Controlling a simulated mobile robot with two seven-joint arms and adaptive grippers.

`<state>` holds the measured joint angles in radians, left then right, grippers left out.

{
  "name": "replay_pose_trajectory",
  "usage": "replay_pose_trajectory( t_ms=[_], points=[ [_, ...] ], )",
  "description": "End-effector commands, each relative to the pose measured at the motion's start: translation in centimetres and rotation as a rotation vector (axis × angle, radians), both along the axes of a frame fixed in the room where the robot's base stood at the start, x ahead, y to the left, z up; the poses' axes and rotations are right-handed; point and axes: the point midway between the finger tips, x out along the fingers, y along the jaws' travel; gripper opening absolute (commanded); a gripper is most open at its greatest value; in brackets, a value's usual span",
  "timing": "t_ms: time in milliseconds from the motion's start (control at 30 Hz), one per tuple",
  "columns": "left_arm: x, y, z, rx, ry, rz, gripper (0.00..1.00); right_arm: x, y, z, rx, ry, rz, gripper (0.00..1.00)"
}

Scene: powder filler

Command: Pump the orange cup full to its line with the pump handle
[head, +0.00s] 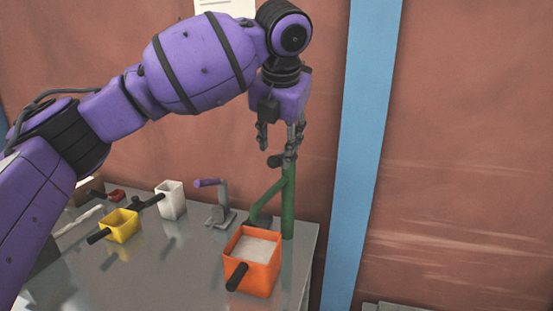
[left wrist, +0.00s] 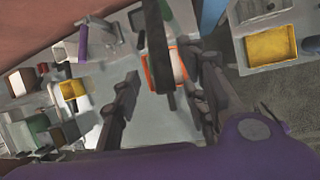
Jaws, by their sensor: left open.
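The orange cup (head: 262,278) stands upright at the table's front right corner, its black handle toward me. White powder shows inside, below the rim; I cannot make out a line. The green pump post (head: 288,210) rises behind it, with a slanting green branch. The dark pump handle (head: 275,161) is at its top. My left gripper (head: 280,146) points down over the post top, open, fingers near the handle; contact is unclear. In the left wrist view a dark bar (left wrist: 156,45) lies between the open fingers (left wrist: 165,105), partly hiding the orange cup (left wrist: 150,78).
A yellow cup (head: 122,228), a white cup (head: 172,203) and a grey stand with a purple lever (head: 208,183) are on the metal table (head: 165,270) to the left. A blue wall strip (head: 362,150) is at right. The left wrist view shows a yellow bin (left wrist: 271,45).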

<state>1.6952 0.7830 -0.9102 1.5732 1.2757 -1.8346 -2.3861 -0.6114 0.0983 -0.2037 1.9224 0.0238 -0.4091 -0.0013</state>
Motion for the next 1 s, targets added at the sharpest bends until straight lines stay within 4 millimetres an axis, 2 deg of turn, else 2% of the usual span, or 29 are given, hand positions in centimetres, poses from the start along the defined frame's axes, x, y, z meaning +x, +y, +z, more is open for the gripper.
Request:
replay_pose_trajectory(
  t_ms=[200,333,700,1000],
  points=[
    [1.4,0.2,-3.3,0.0,0.001,0.0,0.4,-0.8,-0.1,-0.3,-0.001,0.014,-0.004,0.23],
    [2.1,0.3,-4.5,-0.001,-0.001,0.002,0.4,-0.8,-0.2,-0.2,-0.001,0.013,-0.006,0.23],
    [2.4,0.3,-5.3,-0.001,-0.002,0.001,0.4,0.0,0.0,0.1,0.001,-0.001,-0.003,0.23],
    [2.4,0.3,-5.3,-0.001,-0.002,0.001,0.02,-0.1,0.0,0.1,0.002,0.001,-0.004,0.23]
  ],
)
